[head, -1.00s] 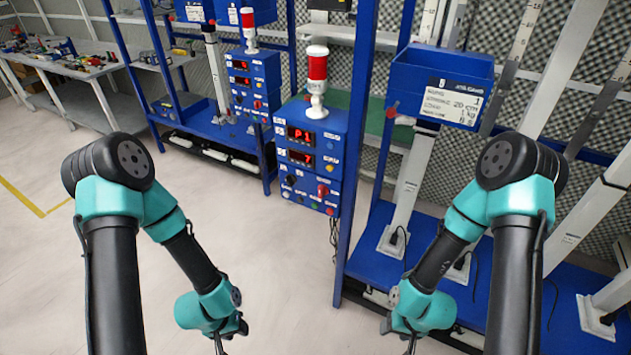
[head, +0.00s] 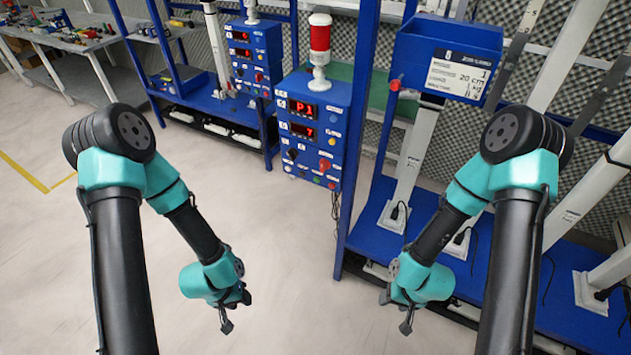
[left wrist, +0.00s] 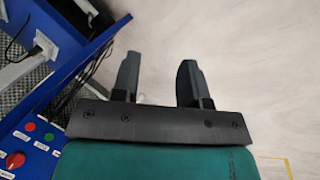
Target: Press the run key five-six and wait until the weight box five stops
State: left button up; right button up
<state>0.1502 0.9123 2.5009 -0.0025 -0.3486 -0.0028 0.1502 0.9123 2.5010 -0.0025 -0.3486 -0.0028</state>
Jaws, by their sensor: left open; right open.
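My right gripper (head: 406,318) is open and empty, low in front of the rack.
A second control box (head: 255,50) stands farther back. A blue rack post (head: 366,120) and a low blue shelf (head: 375,240) lie to the right. In the left wrist view, a blue panel with buttons (left wrist: 40,140) is at lower left. A cluttered table (head: 60,40) is far left. The floor between is clear.

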pick_arm(q)
grip_shut()
dwell(1.5)
